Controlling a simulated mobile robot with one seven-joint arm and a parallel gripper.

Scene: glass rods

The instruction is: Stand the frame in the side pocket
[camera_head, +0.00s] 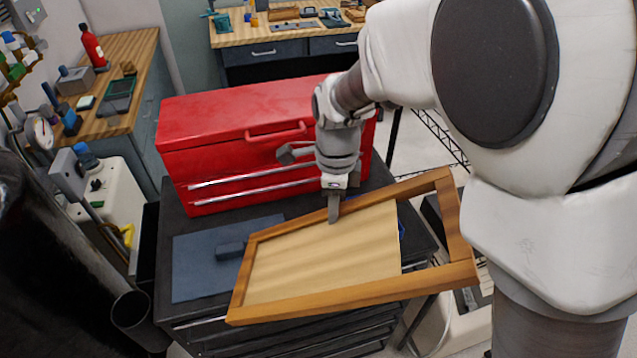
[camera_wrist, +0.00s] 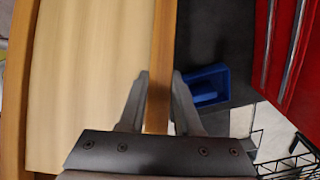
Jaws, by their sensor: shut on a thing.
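The frame (camera_head: 350,296) is a light wooden rectangle with a pale panel (camera_head: 325,255) across most of it. Its right end is an open gap. My gripper (camera_head: 334,212) is shut on the frame's far long bar. In the wrist view, the two fingers (camera_wrist: 159,85) sit on either side of that bar (camera_wrist: 162,45). The frame is tilted above the dark cart top and reaches past the cart's right edge. A narrow black holder (camera_head: 148,235) on the cart's left side may be the side pocket; I cannot tell for sure. The frame hides part of the cart's right side.
A red toolbox (camera_head: 235,125) stands at the back of the cart. A blue-grey mat (camera_head: 200,255) with a dark block (camera_head: 231,249) lies at the cart's left. A blue tray (camera_wrist: 208,84) is beside the frame bar. Workbenches stand behind and left.

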